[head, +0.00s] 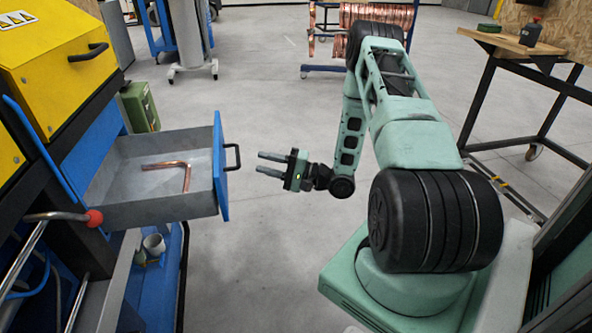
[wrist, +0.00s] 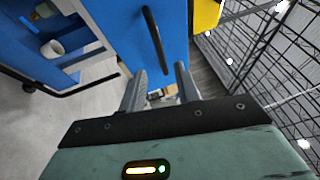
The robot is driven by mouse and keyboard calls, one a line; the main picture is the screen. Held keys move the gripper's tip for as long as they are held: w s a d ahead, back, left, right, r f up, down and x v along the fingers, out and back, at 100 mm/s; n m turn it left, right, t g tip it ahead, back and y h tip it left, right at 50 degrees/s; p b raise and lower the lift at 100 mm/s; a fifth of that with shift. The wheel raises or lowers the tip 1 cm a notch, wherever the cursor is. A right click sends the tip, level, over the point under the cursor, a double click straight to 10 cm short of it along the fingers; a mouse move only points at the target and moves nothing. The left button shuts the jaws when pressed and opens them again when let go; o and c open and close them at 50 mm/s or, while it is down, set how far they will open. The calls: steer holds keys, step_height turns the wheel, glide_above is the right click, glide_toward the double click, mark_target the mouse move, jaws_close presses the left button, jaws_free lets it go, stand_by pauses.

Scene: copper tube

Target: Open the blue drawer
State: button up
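The blue drawer (head: 220,168) stands pulled out of the cabinet in the head view, with its grey inside showing. A bent copper tube (head: 184,170) lies on its floor. The drawer's black handle (head: 236,157) is on the blue front and faces my gripper. My gripper (head: 260,163) is open and empty, a short way to the right of the handle, its two fingers pointing at the drawer. In the wrist view the blue front (wrist: 125,32) and the handle (wrist: 155,40) are ahead of the fingers (wrist: 160,80), with a gap between them.
A yellow cabinet (head: 60,60) stands above the drawer at the left. A lever with a red knob (head: 94,218) juts out below and left of the drawer. A wooden-topped table (head: 520,45) is at the right. The grey floor (head: 265,110) between drawer and arm is clear.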

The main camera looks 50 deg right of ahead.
steer(key=v, duration=0.9)
